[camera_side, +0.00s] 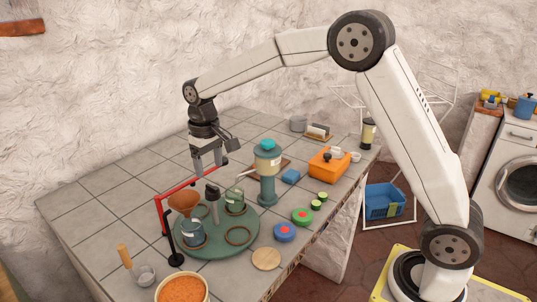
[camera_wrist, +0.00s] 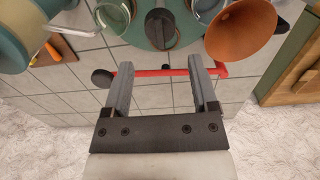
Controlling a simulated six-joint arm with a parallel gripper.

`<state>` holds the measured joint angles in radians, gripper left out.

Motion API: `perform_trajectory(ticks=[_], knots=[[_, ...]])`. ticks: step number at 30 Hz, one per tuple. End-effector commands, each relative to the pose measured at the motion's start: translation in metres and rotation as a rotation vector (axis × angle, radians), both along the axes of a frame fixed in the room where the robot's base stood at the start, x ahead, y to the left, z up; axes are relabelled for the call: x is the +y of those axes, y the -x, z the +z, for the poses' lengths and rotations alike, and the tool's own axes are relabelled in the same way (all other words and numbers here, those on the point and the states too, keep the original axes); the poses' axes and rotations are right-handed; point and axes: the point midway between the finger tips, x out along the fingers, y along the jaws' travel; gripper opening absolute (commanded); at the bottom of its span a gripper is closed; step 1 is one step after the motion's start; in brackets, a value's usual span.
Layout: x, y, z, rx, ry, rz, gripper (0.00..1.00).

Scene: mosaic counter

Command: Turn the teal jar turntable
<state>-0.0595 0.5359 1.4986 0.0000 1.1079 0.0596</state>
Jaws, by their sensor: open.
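The teal jar turntable (camera_side: 240,252) is a round green disc on the tiled counter, with glass jars, ring-shaped seats and a dark central post (camera_side: 212,196) on it. It also shows at the top of the wrist view (camera_wrist: 124,18), partly cut off. One jar (camera_side: 193,233) stands at the front left of the disc and another jar (camera_side: 235,202) at the back right. My gripper (camera_side: 210,172) is open and empty, pointing down above the far side of the turntable. In the wrist view its two fingers (camera_wrist: 162,72) are spread apart near the red bar, with the central post beyond them.
A red bar frame (camera_side: 172,190) stands along the turntable's far-left side. An orange funnel (camera_side: 184,200) on a black stand overhangs the disc. A teal grinder-like device (camera_side: 267,172) stands close to the right. An orange box (camera_side: 328,163) sits farther right. The left counter tiles are clear.

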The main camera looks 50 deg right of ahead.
Motion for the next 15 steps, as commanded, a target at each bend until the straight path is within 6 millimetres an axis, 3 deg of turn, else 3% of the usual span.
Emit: perform_trajectory(ticks=[15], knots=[[0.000, 0.001, -0.056, 0.002, 0.000, 0.000, 0.75]])
